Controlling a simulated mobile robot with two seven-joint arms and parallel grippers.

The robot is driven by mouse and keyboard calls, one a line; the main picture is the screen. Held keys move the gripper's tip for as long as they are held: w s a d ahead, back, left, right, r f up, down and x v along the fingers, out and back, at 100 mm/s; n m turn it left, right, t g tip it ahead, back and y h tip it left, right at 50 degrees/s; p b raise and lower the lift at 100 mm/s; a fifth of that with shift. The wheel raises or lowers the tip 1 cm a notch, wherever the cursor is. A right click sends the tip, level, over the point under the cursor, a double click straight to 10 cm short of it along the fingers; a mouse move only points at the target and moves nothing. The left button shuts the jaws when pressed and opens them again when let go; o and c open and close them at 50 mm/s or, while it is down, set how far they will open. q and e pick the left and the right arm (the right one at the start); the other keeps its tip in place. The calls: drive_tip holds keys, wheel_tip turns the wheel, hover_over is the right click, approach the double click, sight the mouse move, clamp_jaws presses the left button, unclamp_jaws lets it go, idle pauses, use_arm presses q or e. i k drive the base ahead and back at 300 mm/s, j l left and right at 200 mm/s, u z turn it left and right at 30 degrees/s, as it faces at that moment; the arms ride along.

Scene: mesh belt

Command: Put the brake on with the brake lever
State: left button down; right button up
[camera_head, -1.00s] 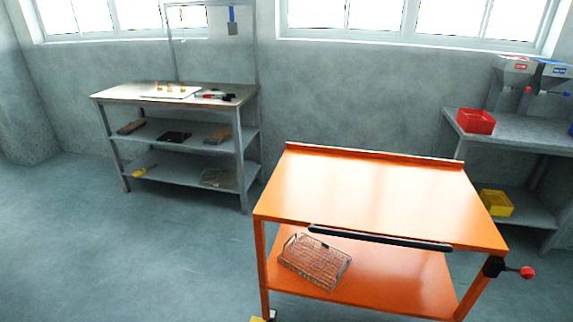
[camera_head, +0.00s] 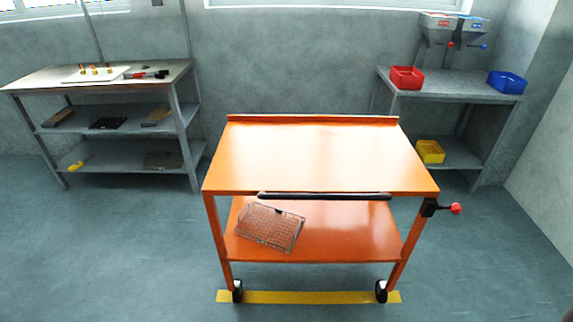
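The brake lever (camera_head: 442,208) is a short black arm with a red ball knob, on the right front leg of the orange cart (camera_head: 320,158). It sticks out to the right, roughly level. The cart has a black push handle (camera_head: 325,196) along its front edge. Its two front wheels (camera_head: 237,291) stand on or beside a yellow floor strip (camera_head: 308,297). Neither of my grippers is in view.
A grey workbench (camera_head: 105,75) stands at the left. A bench (camera_head: 455,92) with red, blue and yellow bins stands at the back right. The floor in front and beside the cart is clear.

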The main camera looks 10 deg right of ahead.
sight(456, 209)
drive_tip(key=z, duration=1.65)
